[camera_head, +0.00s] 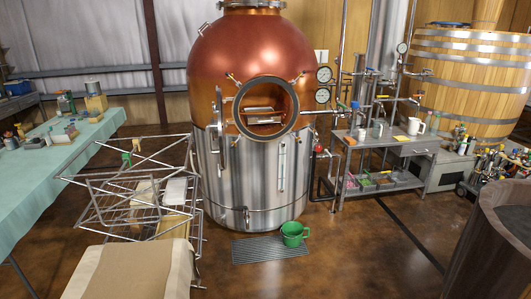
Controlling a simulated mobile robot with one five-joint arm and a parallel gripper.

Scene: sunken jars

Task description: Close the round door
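The round opening (265,109) is in the front of a copper and steel still (252,52). It has a thick metal ring, and its inside shows with some light parts in it. A narrow upright piece at the ring's left edge looks like the round door (219,112), swung out to the left and seen nearly edge-on. Its face and any handle on it are hard to make out. My gripper is not in view.
A metal wire rack (130,185) and a tan covered box (135,272) stand at front left. A green bucket (293,234) is by a grey floor mat (262,249). A steel cart (375,146) stands right. The floor at centre right is clear.

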